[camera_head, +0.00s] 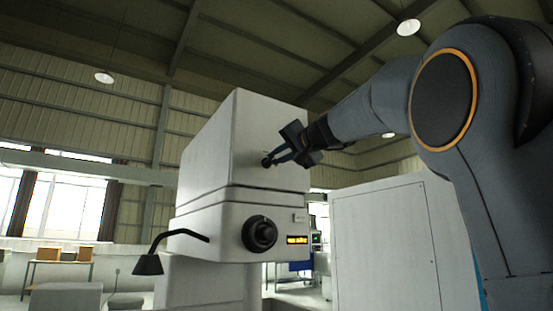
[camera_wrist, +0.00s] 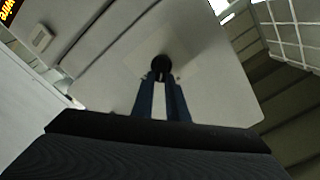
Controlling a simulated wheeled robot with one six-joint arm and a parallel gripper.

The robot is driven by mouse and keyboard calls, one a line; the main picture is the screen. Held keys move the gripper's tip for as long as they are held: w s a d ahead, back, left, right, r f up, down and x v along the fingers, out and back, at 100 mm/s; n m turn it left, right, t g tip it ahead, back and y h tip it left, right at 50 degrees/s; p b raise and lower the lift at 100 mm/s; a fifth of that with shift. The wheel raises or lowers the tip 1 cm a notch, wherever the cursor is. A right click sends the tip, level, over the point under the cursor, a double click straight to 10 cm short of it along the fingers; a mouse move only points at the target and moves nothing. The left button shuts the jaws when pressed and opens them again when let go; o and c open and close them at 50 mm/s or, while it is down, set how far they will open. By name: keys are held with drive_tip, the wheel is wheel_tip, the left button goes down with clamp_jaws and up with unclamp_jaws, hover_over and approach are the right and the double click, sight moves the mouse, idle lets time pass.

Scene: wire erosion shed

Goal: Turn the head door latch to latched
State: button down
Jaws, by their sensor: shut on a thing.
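The head door latch (camera_head: 266,162) is a small dark knob on the upper white face of the machine head (camera_head: 235,140). It also shows as a round black piece in the wrist view (camera_wrist: 160,63), at the tips of my fingers. My gripper (camera_head: 274,158) reaches in from the right, with its blue fingers (camera_wrist: 159,98) closed on the latch. The fingers hide part of the latch, and I cannot tell which way it is turned.
Below the latch are a large black dial (camera_head: 260,234) and a lit amber display (camera_head: 297,239). A black lamp (camera_head: 148,264) on a bent arm stands out at lower left. A white cabinet (camera_head: 385,250) stands to the right, under my arm.

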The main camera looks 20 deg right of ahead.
drive_tip(key=shift+d+f+m+p, duration=0.1)
drive_tip(key=shift+f+m, duration=0.1)
drive_tip(key=shift+m, duration=1.25)
drive_tip(key=shift+d+f+m+p, duration=0.1)
drive_tip(key=shift+f+m, duration=0.05)
drive_tip(key=shift+m, duration=1.25)
drive_tip(key=shift+d+f+m+p, duration=0.1)
drive_tip(key=shift+f+m, duration=0.1)
drive_tip(key=shift+m, duration=1.25)
drive_tip(key=shift+a+f, duration=0.1)
drive_tip(key=c, duration=1.7)
unclamp_jaws()
drive_tip(key=shift+c, duration=0.2)
drive_tip(key=b+v, duration=0.3)
drive_tip(key=v, duration=0.4)
drive_tip(key=shift+s, duration=0.35)
